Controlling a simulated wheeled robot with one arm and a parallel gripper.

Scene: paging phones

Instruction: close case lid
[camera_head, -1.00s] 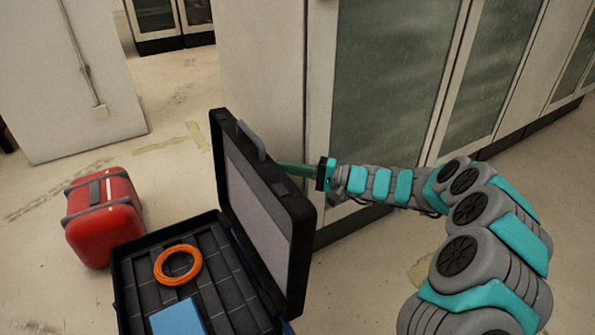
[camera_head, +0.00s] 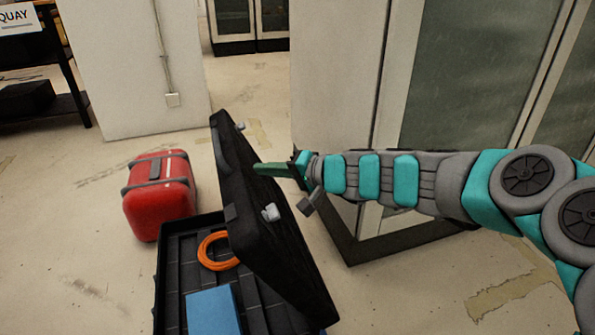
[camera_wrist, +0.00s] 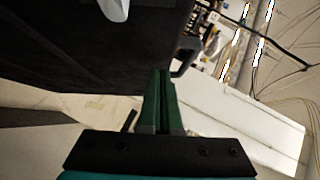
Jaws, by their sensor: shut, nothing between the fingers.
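The black case stands open in the head view, its base (camera_head: 172,262) holding an orange cable coil (camera_head: 212,250) and a blue box (camera_head: 213,311). Its lid (camera_head: 262,215) is raised and leans left over the base, with its outer face toward my arm and a pale latch on it. My gripper (camera_head: 257,169) is shut and empty, its green fingers against or very near the outer face of the lid's upper part. In the wrist view the shut fingers (camera_wrist: 164,78) point at the edge of the dark lid (camera_wrist: 85,45), beside its handle (camera_wrist: 185,57). Contact is hard to tell.
A red suitcase (camera_head: 160,197) stands on the floor just left of the case. A tall cabinet (camera_head: 345,110) with glass doors is behind my arm on the right. A white wall panel (camera_head: 135,75) and a dark table (camera_head: 65,85) are at the back left.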

